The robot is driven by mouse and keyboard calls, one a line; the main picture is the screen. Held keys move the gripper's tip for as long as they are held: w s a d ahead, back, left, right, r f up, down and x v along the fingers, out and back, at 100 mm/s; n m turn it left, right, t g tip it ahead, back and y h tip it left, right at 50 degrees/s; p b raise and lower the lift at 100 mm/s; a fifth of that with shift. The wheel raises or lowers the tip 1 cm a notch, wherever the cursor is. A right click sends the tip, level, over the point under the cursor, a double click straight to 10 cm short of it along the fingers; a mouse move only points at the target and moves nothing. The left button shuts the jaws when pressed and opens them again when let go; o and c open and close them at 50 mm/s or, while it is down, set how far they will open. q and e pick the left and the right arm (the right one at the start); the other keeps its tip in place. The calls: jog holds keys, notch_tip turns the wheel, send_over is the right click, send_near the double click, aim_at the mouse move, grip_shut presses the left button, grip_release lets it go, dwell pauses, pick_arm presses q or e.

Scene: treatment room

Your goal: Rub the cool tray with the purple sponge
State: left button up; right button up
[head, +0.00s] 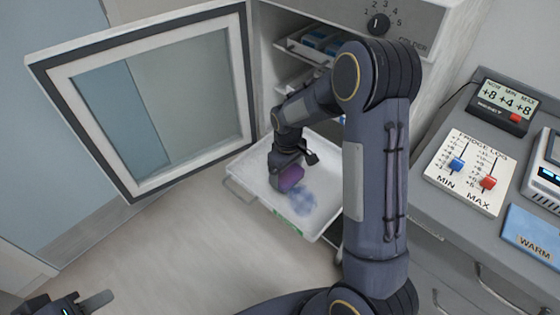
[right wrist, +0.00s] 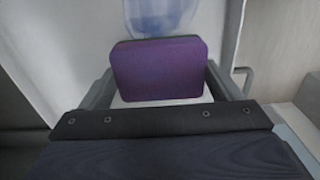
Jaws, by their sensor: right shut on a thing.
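The cool tray (head: 246,178) is a white pulled-out tray low in the open fridge, with a green label on its front edge. A bluish smear (head: 301,198) lies on its floor, and it also shows in the right wrist view (right wrist: 160,16). My right gripper (head: 291,172) is shut on the purple sponge (head: 290,179), down inside the tray beside the smear. The sponge fills the space between the fingers in the right wrist view (right wrist: 160,69). I cannot tell whether it touches the tray floor. My left gripper (head: 92,303) is at the bottom left, only partly in view.
The fridge door (head: 150,100) with a glass pane stands open to the left. Upper shelves (head: 300,45) hold blue packs. At right, a grey counter carries a fridge log board (head: 470,172), a thermometer display (head: 503,105) and a blue WARM plate (head: 532,234).

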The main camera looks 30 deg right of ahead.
jog(key=shift+w+r, duration=0.1)
jog(key=shift+r, duration=0.5)
jog(key=shift+r+p, duration=1.45)
jog(key=shift+r, duration=0.2)
jog(key=shift+a, duration=0.1)
